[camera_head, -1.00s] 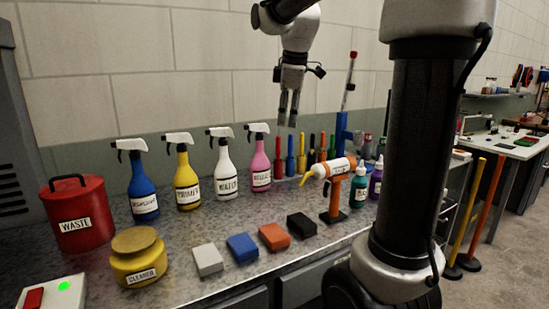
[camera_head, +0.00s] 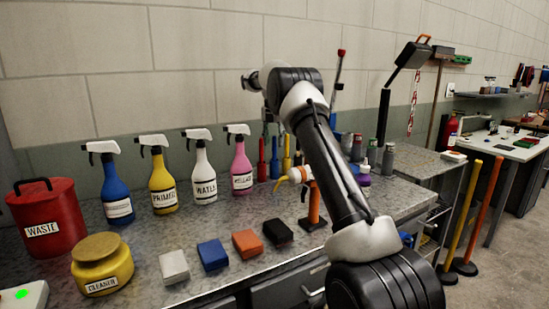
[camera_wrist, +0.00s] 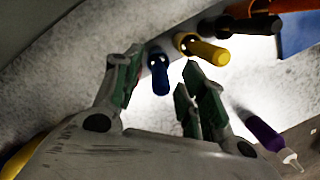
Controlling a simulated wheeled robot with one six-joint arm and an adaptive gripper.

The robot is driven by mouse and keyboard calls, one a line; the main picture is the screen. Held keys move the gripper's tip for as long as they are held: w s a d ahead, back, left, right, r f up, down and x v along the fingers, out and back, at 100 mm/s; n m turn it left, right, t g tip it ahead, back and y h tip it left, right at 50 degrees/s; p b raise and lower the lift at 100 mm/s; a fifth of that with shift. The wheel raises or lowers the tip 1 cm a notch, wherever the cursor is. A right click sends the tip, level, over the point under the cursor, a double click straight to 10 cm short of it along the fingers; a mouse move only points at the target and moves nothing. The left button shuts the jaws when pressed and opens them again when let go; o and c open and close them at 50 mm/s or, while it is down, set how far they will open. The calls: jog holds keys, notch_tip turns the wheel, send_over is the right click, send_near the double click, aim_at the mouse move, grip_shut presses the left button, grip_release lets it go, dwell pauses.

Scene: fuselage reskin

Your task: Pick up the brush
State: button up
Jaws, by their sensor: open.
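Several upright tools with coloured handles stand at the back of the bench: a red one (camera_head: 262,160), a blue one (camera_head: 275,158) and a yellow one (camera_head: 287,157). I cannot tell which is the brush. In the wrist view, my gripper (camera_wrist: 162,88) is open and empty. The blue handle (camera_wrist: 158,70) shows between its fingertips, nearer the left finger; whether it touches is unclear. The yellow handle (camera_wrist: 205,50) lies just beyond the right finger. In the head view my arm hides most of the gripper.
Spray bottles, pink (camera_head: 241,170) and white (camera_head: 204,180), stand left of the handles. An orange applicator stand (camera_head: 314,205) is in front, with coloured blocks (camera_head: 247,243) nearer. In the wrist view, a black handle (camera_wrist: 255,25) and a purple bottle (camera_wrist: 262,132) are to the right.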

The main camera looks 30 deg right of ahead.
aim_at(275, 148)
jog(key=f, duration=0.4)
jog(key=shift+w+d+f, duration=0.1)
jog(key=shift+d+f, duration=0.1)
jog(key=shift+f, duration=0.2)
grip_shut()
jog(key=shift+r, duration=0.15)
